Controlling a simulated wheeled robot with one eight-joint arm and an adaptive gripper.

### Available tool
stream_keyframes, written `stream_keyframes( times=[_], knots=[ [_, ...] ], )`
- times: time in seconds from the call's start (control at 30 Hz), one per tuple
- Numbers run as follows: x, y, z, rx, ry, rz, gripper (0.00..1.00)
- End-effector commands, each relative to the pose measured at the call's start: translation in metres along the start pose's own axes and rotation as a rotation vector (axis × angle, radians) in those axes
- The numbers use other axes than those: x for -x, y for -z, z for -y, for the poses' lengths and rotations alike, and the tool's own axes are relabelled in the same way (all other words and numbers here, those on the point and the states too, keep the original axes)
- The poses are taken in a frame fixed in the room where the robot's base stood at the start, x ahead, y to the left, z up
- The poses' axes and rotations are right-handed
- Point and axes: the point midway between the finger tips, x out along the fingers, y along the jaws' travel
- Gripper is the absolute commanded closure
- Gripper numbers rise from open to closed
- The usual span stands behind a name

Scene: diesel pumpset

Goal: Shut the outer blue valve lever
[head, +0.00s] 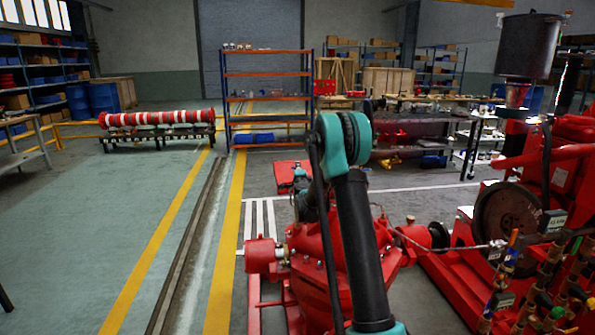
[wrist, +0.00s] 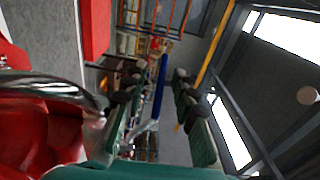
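In the wrist view a long blue valve lever (wrist: 160,88) runs between the two fingers, with a pale metal piece at its lower end. My gripper (wrist: 152,88) is open, with green fingers and dark tips on either side of the lever. A gap shows between the lever and each finger; whether the lever lies at fingertip depth I cannot tell. In the head view a small blue handle (head: 513,240) shows among the pipes at lower right; I cannot tell if it is the same lever. My gripper is hidden behind my arm there.
Red pump machinery (head: 330,245) stands close around my arm. A flywheel (head: 508,212) and a cluster of pipes with coloured handles (head: 550,285) are at right. In the wrist view a red and shiny metal body (wrist: 45,110) fills the lower left. Open floor (head: 110,230) lies at left.

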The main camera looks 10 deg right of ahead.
Motion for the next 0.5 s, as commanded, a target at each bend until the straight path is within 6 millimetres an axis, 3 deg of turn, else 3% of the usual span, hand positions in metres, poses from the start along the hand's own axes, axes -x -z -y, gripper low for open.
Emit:
stream_keyframes(
  times=[0.5],
  knots=[
    [0.095,0.000,0.000,0.000,0.000,0.000,0.72]
  ],
)
